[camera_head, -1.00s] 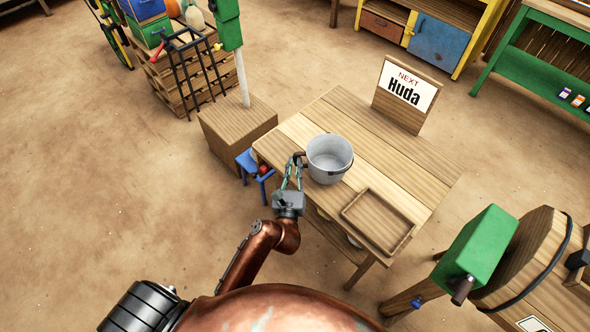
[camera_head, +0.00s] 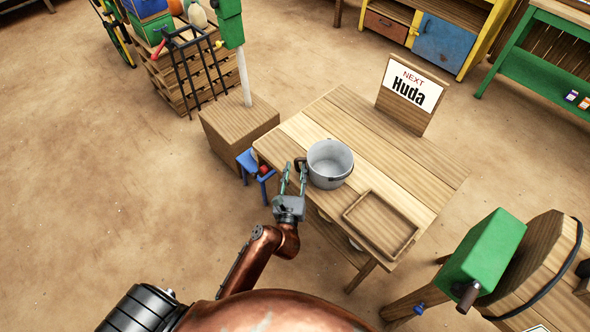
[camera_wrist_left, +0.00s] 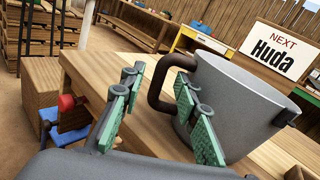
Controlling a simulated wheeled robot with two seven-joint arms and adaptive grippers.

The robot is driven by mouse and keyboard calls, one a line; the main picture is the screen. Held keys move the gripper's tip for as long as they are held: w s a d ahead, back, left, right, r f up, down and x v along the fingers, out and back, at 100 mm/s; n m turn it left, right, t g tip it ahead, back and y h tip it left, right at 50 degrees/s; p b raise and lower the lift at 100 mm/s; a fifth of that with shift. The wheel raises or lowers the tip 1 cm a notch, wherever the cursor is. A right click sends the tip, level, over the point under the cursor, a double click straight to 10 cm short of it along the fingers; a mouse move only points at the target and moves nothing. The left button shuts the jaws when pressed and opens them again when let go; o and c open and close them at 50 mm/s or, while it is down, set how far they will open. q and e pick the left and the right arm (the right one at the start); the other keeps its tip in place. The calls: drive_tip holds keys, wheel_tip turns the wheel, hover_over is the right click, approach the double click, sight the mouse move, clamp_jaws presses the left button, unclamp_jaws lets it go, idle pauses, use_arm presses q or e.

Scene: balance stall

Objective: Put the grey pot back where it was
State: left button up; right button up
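The grey pot (camera_head: 328,170) stands upright on the wooden table (camera_head: 400,170), near its left edge. Its dark handle (camera_head: 300,163) points left, towards my left gripper (camera_head: 294,172). That gripper is open, its two fingers spread apart at the handle. In the left wrist view the pot (camera_wrist_left: 235,105) is close ahead. The handle (camera_wrist_left: 160,85) shows between and just beyond the green finger pads. I cannot tell whether a finger touches it. My right gripper is not in view.
A shallow wooden tray (camera_head: 380,224) lies on the table right of the pot. A "NEXT Huda" sign (camera_head: 411,92) stands at the back. A wooden block (camera_head: 238,120) with a post and a small blue stool (camera_head: 250,163) stand left. The table middle is clear.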

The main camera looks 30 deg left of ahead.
use_arm(q)
drive_tip(key=shift+r, duration=0.25)
drive_tip(key=v, duration=1.2)
drive_tip(key=shift+f+p, duration=0.15)
drive_tip(key=shift+p, duration=0.2)
drive_tip(key=shift+f, duration=0.1)
